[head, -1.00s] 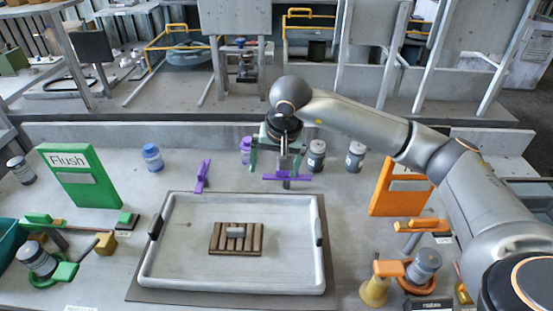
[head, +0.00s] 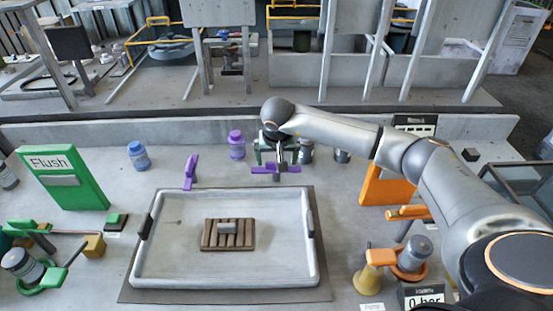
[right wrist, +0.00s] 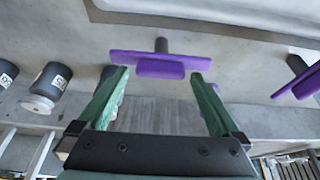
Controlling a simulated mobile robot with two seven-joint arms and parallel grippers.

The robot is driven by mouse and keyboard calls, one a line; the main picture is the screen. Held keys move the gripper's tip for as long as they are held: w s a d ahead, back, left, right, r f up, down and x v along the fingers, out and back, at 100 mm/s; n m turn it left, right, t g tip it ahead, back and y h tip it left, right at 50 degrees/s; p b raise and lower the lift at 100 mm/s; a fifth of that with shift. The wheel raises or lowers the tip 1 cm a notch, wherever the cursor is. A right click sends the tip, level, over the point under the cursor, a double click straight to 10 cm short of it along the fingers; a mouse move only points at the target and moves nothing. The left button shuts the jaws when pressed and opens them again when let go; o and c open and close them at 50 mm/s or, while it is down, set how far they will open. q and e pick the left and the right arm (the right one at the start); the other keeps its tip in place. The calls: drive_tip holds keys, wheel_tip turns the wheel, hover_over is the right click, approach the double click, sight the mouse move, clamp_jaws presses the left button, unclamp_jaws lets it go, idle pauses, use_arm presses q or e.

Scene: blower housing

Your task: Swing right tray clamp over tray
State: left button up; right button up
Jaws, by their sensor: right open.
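The right tray clamp (head: 275,169) is a purple bar on a short dark post behind the back right of the tray rim. It lies crosswise, roughly along the tray's back edge. The grey tray (head: 137,268) holds a brown slatted block (head: 212,244). My right gripper (head: 277,158) is at the clamp from behind, low over the bench. In the right wrist view the same gripper (right wrist: 156,88) has its green fingers apart, with the purple clamp (right wrist: 160,68) across just beyond the tips. Any contact is unclear. The left gripper is not in view.
A second purple clamp (head: 190,172) stands behind the tray's back left. A purple-lidded jar (head: 237,146) and dark jars (head: 305,152) stand near my right gripper. A green Flush panel (head: 65,180) and an orange panel (head: 388,185) flank the tray.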

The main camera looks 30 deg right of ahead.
drive_tip(key=shift+f, duration=0.2)
clamp_jaws()
idle(0.8)
